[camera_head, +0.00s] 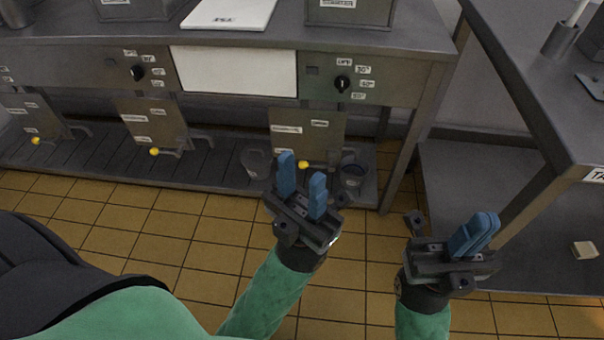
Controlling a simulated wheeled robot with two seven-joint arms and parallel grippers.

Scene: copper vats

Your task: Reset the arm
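The left forearm, in a green sleeve, comes up from the bottom middle; the right one comes up at the lower right.
A long metal workbench (220,38) with black knobs (343,84) runs across the back. A second metal table (545,100) stands at the right. A small pale block (585,250) lies on its lower shelf.

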